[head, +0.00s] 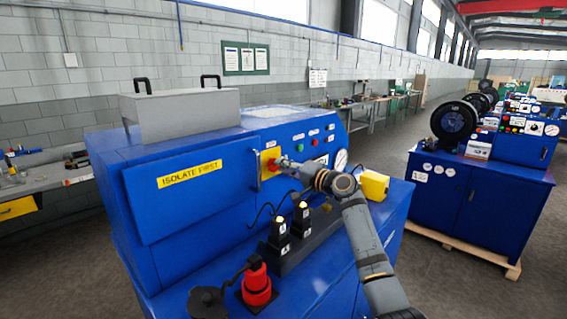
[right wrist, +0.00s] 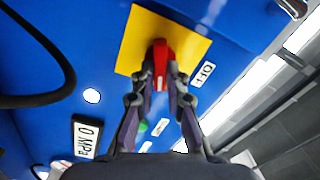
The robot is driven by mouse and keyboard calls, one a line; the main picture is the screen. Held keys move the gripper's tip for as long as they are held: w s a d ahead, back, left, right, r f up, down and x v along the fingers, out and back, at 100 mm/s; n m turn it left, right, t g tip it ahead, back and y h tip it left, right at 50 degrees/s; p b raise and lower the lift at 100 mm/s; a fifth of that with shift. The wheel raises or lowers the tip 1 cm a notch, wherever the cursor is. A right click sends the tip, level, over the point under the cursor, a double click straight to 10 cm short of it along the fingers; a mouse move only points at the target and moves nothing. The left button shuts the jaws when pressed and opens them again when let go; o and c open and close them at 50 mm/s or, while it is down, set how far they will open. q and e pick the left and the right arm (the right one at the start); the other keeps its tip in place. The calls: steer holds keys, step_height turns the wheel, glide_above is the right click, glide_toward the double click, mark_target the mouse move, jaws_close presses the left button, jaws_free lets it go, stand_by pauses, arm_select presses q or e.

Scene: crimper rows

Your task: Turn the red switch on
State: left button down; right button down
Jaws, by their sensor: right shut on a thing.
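The red switch (right wrist: 160,58) stands out from a square yellow plate (right wrist: 192,42) on the blue machine's front panel. In the head view, the yellow plate (head: 266,155) is left of the panel's buttons, with the switch mostly hidden by my gripper. My right gripper (head: 282,163) reaches it from the right. In the right wrist view, its fingers (right wrist: 162,84) are on both sides of the red handle, shut on it. A white OFF label (right wrist: 203,73) is beside the plate. I cannot tell clearly which position the handle points to. My left gripper is in neither view.
A metal door handle (head: 257,171) is just left of the plate. Below are black posts (head: 279,232) on a dark block, a red plug-like part (head: 257,287) and a yellow box (head: 374,185). A black cable (right wrist: 45,100) curves across the wrist view's left.

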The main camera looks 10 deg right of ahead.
steer(key=shift+f+m+p, duration=0.1)
steer(key=shift+m+p, duration=1)
steer(key=shift+m, duration=1.1)
steer(key=c, duration=1.4)
jaws_free()
steer(key=shift+o, duration=0.2)
steer(key=v, duration=1.2)
